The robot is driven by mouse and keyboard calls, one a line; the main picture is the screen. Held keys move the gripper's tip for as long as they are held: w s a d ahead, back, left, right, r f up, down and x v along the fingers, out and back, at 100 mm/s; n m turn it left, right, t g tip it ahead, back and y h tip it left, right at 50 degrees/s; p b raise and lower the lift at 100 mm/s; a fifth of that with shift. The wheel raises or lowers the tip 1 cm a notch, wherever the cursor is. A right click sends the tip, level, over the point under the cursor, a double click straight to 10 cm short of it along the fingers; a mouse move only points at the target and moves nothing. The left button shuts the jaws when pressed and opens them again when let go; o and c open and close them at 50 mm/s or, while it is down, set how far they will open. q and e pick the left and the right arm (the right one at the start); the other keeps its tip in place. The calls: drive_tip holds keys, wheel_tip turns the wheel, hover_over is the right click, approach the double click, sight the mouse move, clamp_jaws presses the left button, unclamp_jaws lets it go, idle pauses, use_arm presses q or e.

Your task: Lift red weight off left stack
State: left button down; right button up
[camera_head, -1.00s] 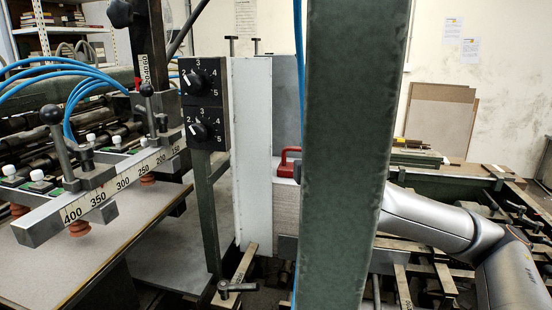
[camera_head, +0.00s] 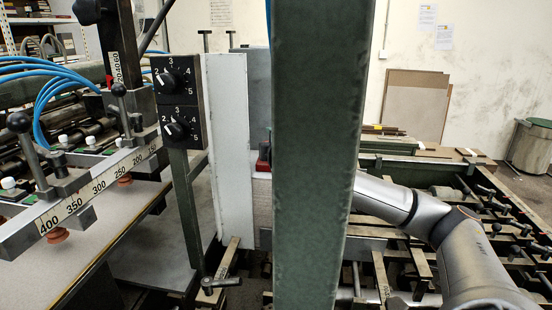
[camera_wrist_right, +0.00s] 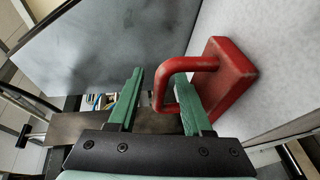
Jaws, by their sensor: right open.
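The red weight (camera_head: 263,160) sits on top of the left stack (camera_head: 262,200), largely hidden behind the green post in the head view. In the right wrist view the red weight (camera_wrist_right: 226,80) shows as a block with a loop handle. My right gripper (camera_wrist_right: 158,76) has two green fingers standing apart. The outer bar of the handle appears between the fingers, and the right finger overlaps the loop; I cannot tell whether they touch. In the head view the right gripper is hidden behind the post. My left gripper is not in view.
A thick green post (camera_head: 318,150) stands close in front. A black panel with two dials (camera_head: 178,104) is left of the stack, beside a pale upright plate (camera_head: 228,140). A ruler bar with suckers (camera_head: 100,185) spans the left. Machine rails lie on the right.

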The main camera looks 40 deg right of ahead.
drive_tip(key=shift+w+d, duration=0.2)
drive_tip(key=shift+w, duration=0.2)
clamp_jaws()
idle(1.1)
drive_tip(key=shift+r, duration=0.1)
